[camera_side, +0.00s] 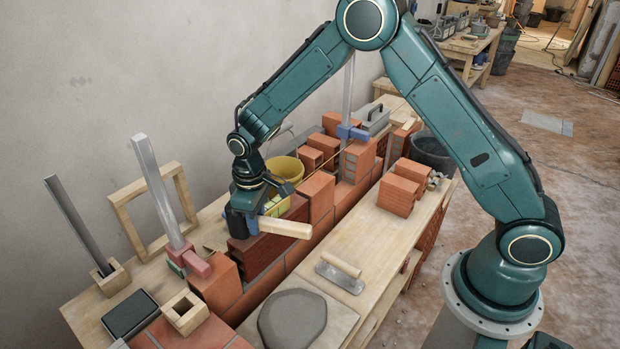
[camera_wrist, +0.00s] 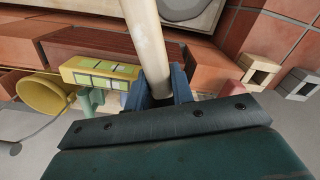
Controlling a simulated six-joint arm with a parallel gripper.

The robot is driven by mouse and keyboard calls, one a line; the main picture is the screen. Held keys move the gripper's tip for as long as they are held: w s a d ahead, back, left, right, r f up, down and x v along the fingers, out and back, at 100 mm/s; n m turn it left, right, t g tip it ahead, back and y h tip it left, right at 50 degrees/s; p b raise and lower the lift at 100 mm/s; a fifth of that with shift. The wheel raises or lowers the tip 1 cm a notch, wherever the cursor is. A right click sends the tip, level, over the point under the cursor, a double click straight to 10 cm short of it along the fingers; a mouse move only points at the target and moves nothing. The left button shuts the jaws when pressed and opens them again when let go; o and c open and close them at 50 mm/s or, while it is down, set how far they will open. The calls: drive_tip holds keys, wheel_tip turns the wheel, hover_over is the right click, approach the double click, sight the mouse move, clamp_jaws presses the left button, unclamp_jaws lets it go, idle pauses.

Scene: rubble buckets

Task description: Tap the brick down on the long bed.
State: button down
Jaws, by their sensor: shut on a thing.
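My gripper (camera_side: 250,218) is shut on a pale wooden handle (camera_side: 285,228), which sticks out to the right in the side view. In the wrist view the handle (camera_wrist: 147,40) runs up out of the frame from between the dark blue jaws (camera_wrist: 163,92); I cannot make out the tool's head. A dark red brick (camera_side: 262,252) sits on the long brick bed (camera_side: 322,236), just below and beside the handle. It shows in the wrist view (camera_wrist: 118,42) left of the handle. Whether the tool touches the brick cannot be told.
A yellow level with green windows (camera_wrist: 100,73) lies beside the brick. A yellow bucket (camera_side: 286,170) stands behind. Upright posts (camera_side: 158,190) and a taut string (camera_side: 325,157) flank the wall. A trowel-like float (camera_side: 340,272) and stacked bricks (camera_side: 398,194) lie on the front boards.

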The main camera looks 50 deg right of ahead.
idle(0.4)
drive_tip(key=shift+f, duration=0.1)
idle(1.0)
drive_tip(key=shift+f, duration=0.1)
idle(0.3)
drive_tip(key=shift+a, duration=0.1)
idle(1.0)
drive_tip(key=shift+f, duration=0.15)
idle(0.5)
drive_tip(key=shift+a+f, duration=0.1)
drive_tip(key=shift+f, duration=1.1)
drive_tip(key=shift+r, duration=1.25)
drive_tip(key=shift+r, duration=0.1)
